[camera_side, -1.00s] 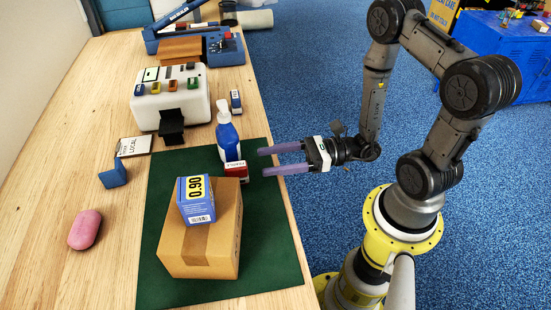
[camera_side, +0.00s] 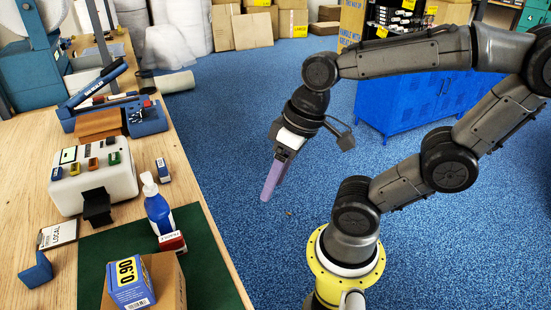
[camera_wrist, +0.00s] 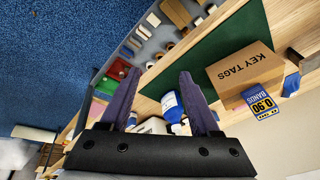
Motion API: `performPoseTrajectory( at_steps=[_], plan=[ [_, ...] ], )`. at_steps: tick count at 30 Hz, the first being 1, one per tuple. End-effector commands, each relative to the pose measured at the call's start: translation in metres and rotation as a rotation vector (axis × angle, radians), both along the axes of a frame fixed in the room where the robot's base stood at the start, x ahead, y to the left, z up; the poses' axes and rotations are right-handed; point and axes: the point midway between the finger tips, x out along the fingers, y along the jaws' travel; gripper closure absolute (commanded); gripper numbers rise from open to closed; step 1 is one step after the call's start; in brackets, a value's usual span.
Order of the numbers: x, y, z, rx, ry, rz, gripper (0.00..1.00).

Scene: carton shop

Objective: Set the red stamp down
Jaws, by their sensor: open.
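The red stamp (camera_side: 173,243), a small red block with a pale lettered face, sits on the green mat (camera_side: 204,262) in the side view. It is just in front of the blue bottle (camera_side: 158,210) and behind the carton. My gripper (camera_side: 267,196) is raised to the right of the table, over the floor, with its purple fingers pointing down and apart from the stamp. In the wrist view the fingers (camera_wrist: 160,75) are spread with nothing between them in their grip. I cannot make out the stamp there; the bottle (camera_wrist: 172,106) shows beyond the fingers.
A brown carton (camera_side: 171,283) carries a blue box (camera_side: 131,283) on the mat. A white label machine (camera_side: 92,172), a small blue-and-white block (camera_side: 163,169) and a blue block (camera_side: 36,272) stand on the wooden table. The air around my gripper is clear.

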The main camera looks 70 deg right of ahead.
Motion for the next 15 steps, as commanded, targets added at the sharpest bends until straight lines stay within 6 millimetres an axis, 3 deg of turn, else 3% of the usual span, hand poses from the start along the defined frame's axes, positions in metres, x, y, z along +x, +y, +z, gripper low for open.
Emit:
performPoseTrajectory(
  at_steps=[5, 15],
  plan=[
    [0.006, -0.019, 0.028, -0.143, -0.18, 0.069, 0.31],
    [0.007, -0.021, 0.031, -0.16, -0.196, 0.075, 0.31]
  ],
)
